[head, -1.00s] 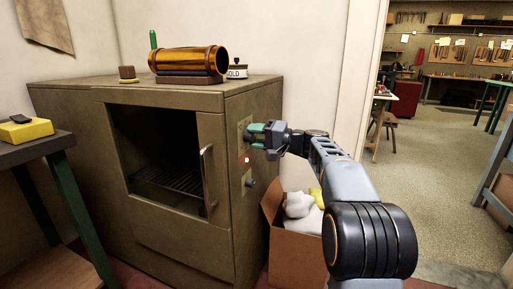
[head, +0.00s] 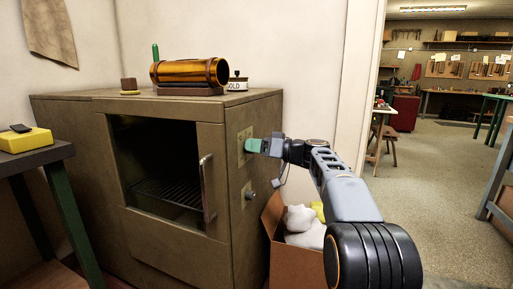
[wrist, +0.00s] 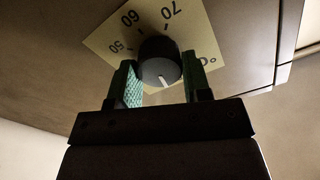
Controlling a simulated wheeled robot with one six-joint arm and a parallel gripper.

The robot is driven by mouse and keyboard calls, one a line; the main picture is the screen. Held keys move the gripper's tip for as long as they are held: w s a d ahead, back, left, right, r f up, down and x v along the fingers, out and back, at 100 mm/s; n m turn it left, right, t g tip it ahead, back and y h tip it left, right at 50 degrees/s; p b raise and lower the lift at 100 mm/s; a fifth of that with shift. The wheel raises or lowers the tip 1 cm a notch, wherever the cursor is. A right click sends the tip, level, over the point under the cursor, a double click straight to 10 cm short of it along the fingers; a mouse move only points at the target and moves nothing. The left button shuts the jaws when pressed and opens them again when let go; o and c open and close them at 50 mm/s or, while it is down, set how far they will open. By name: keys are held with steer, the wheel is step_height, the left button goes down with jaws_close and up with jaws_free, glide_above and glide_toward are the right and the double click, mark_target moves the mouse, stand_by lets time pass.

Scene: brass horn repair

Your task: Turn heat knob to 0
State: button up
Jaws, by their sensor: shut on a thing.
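The dark round heat knob (wrist: 160,62) sits on a cream dial plate (wrist: 108,42) in the wrist view. Marks 50, 60 and 70 show around it, and a degree mark at the right. Its white pointer line faces down in that picture, away from those numbers. My gripper (wrist: 161,76) has its green fingers on either side of the knob and is shut on it. In the head view my gripper (head: 256,146) is at the plate (head: 242,138) on the oven's (head: 170,245) right side and hides the knob. The 0 mark is not in sight.
A second, lower knob (head: 249,195) is below the plate. The oven door handle (head: 207,188) is to the left. A cardboard box (head: 290,262) with white and yellow cloths stands below my arm. A brass tube (head: 190,71) lies on top of the oven.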

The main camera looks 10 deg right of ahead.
steer(key=shift+f+n, duration=0.1)
steer(key=shift+n, duration=1)
steer(key=o, duration=0.9)
steer(key=shift+s, duration=0.1)
steer(key=p+v, duration=0.2)
steer(key=v, duration=1.1)
steer(key=shift+s+d+p, duration=0.25)
steer(key=shift+d+p, duration=0.1)
steer(key=shift+p, duration=0.05)
